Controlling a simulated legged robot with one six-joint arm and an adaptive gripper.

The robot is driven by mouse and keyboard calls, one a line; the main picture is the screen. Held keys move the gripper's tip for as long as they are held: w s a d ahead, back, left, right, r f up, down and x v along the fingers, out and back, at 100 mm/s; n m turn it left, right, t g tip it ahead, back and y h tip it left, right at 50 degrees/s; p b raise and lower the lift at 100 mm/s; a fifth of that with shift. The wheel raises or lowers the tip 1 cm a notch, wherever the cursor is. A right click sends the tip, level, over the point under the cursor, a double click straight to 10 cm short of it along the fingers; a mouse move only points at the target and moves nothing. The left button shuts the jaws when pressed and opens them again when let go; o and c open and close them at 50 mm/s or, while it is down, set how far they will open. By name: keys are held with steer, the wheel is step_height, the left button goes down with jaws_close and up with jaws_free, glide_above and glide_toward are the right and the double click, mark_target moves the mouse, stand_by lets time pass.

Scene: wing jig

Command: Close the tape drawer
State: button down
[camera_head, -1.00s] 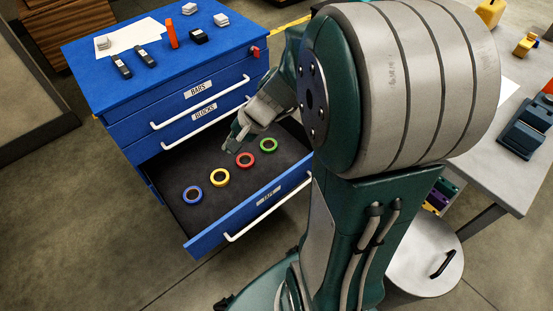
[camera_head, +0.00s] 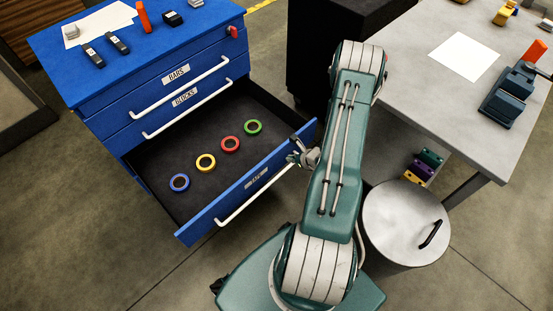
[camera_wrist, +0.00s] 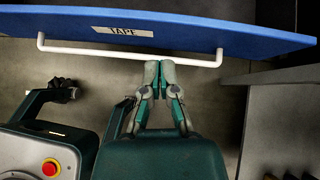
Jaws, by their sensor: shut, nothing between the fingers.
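The tape drawer (camera_head: 190,222) is the open bottom drawer of a blue cabinet (camera_head: 150,112). It is pulled well out, and blue, yellow, red and green tape rolls lie in a row inside it. Its front panel (camera_wrist: 190,33) carries a TAPE label and a white bar handle (camera_wrist: 90,51). My gripper (camera_head: 297,158) is at the right end of the drawer front, on its outer side. In the wrist view my gripper (camera_wrist: 159,66) is shut and empty, with its fingertips close to the handle bar, right of its middle. I cannot tell whether they touch it.
The upper drawers, BAGS (camera_head: 176,75) and BLOCKS (camera_head: 185,96), are shut. A grey table (camera_head: 440,95) stands to the right, with a lidded round bin (camera_head: 405,215) below its near edge. Open floor lies left of the cabinet.

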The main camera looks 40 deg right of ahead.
step_height(320, 180, down, 3)
steer(key=s+m, duration=0.2)
steer(key=h, duration=0.1)
glide_toward(272, 159)
steer(key=x, duration=0.5)
steer(key=shift+a+f, duration=0.15)
steer(key=shift+f, duration=0.35)
steer(key=shift+w, duration=0.65)
